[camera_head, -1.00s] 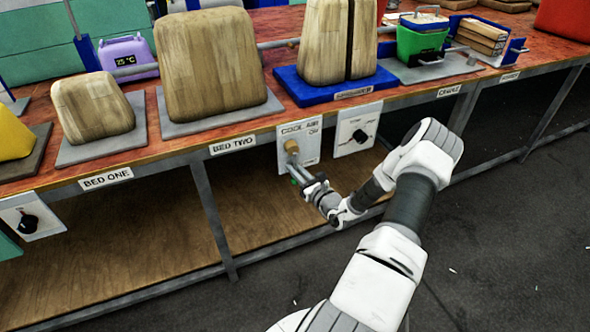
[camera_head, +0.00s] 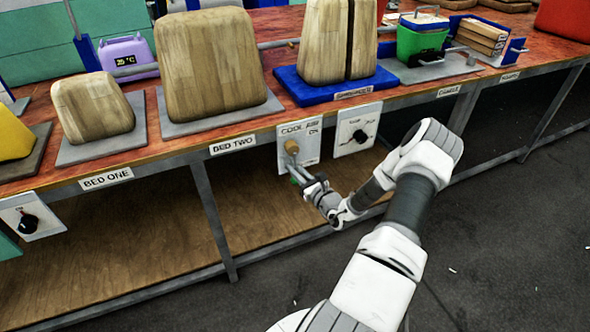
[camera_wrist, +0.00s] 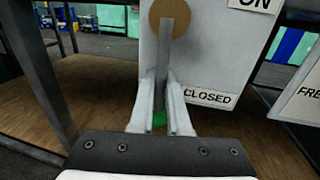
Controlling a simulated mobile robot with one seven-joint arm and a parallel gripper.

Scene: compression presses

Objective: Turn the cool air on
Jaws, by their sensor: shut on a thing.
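The COOL AIR panel (camera_head: 311,143) is a pale plate on the front of the bench, with a brass round hub. A grey lever (camera_wrist: 166,48) hangs straight down from the brass hub (camera_wrist: 169,14). The CLOSED label (camera_wrist: 207,97) is beside the lever's lower part, and the ON label (camera_wrist: 254,4) is at the panel's upper right. My gripper (camera_head: 297,175) is shut on the lever's lower end, with one finger on each side. A bit of green shows between the fingers (camera_wrist: 162,90) in the wrist view.
A second panel with a black knob (camera_head: 360,136) is just right of the COOL AIR panel. The bench's lower shelf (camera_head: 130,245) lies below. A bench leg (camera_head: 214,220) stands to the left. Wooden blocks on plates (camera_head: 212,62) stand on the bench top.

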